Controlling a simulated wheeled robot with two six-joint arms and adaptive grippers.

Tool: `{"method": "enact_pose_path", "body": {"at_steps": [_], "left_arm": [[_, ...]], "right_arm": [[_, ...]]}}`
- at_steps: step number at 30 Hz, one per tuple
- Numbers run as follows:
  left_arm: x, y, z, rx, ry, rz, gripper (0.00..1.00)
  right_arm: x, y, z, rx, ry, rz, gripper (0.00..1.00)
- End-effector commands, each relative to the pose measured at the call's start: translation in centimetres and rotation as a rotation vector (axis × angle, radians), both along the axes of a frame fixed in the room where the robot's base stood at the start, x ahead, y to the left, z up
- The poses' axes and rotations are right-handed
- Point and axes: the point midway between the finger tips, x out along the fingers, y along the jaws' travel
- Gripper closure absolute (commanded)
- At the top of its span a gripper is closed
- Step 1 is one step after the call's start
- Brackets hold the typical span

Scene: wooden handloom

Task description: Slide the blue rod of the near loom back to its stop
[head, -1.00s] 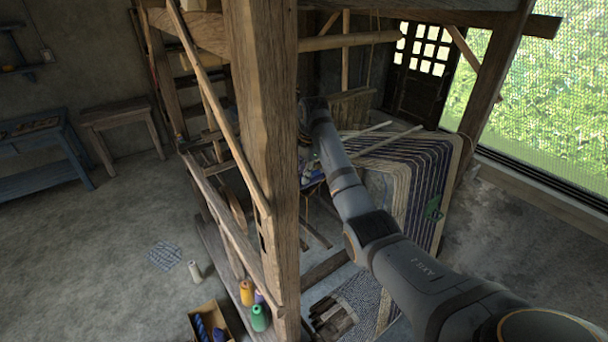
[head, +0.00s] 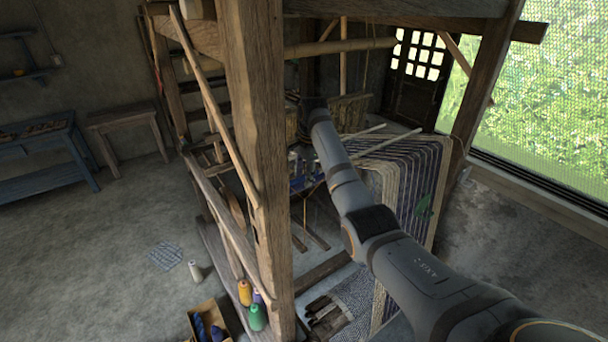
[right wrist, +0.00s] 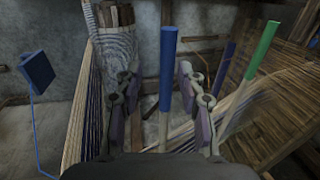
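In the right wrist view my right gripper (right wrist: 156,82) is open. A blue-ended rod (right wrist: 168,62) stands upright between its two fingers, nearer the right finger, with visible gaps on both sides. Its lower part is pale wood. A second blue-ended rod (right wrist: 222,72) and a green-ended rod (right wrist: 262,50) lean farther right, outside the fingers. In the head view my right arm reaches into the wooden loom (head: 262,150); the gripper end is small and partly hidden there, near blue parts (head: 302,183). Which loom is the near one I cannot tell. My left gripper is not in view.
A thick post stands left of my arm, and striped warp threads (head: 415,180) hang to its right. Beams cross above. Thread cones (head: 257,317) stand at the post's foot. A blue flat piece (right wrist: 37,72) is at the left of the wrist view. The floor at left is mostly clear.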

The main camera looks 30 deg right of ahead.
Motion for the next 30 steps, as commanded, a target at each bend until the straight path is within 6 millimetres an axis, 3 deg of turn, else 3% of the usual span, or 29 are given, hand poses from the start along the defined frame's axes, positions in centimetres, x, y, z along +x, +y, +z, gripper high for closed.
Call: {"method": "enact_pose_path", "body": {"at_steps": [2,5,15,30], "left_arm": [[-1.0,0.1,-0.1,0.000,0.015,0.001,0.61],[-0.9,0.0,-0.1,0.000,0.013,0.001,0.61],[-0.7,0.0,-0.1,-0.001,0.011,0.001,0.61],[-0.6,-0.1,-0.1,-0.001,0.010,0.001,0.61]], "right_arm": [[0.0,0.0,0.2,0.000,-0.002,0.000,0.61],[-0.2,-0.1,1.3,0.001,-0.004,0.000,0.61],[-1.4,-0.3,6.8,0.000,-0.001,-0.001,0.61],[-1.5,-0.3,7.3,0.000,0.000,-0.001,0.61]]}}
